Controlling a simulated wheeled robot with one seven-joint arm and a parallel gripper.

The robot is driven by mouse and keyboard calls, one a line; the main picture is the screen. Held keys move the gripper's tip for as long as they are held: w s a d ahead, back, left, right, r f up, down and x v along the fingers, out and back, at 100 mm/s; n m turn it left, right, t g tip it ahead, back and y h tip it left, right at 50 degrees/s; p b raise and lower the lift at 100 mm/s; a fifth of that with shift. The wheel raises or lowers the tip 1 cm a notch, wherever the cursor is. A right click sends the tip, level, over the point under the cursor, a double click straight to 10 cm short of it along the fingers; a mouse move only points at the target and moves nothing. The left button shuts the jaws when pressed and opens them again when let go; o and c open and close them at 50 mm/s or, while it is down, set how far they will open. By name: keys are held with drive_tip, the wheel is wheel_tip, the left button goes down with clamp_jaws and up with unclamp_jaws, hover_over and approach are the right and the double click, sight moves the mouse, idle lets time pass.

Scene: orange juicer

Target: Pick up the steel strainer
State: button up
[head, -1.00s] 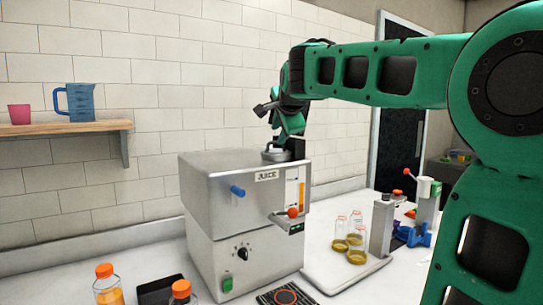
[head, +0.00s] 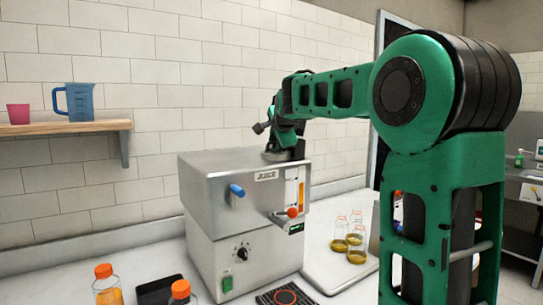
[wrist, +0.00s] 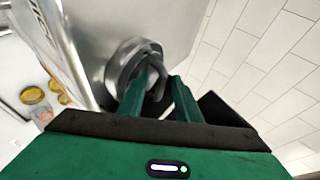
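A round steel piece with a curved grey handle (wrist: 157,84), which looks like the steel strainer, sits in the top of the steel juicer (head: 240,175).
A tiled wall (head: 190,75) stands close behind the juicer. A tray (head: 330,272) with several orange-bottomed bottles (head: 340,238) is to its right. Orange-capped bottles (head: 107,285) and a dark tray stand at the front left. A shelf (head: 60,128) holds a blue jug (head: 80,102).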

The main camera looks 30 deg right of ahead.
drive_tip(key=shift+w, duration=0.1)
drive_tip(key=shift+c, duration=0.7)
clamp_jaws()
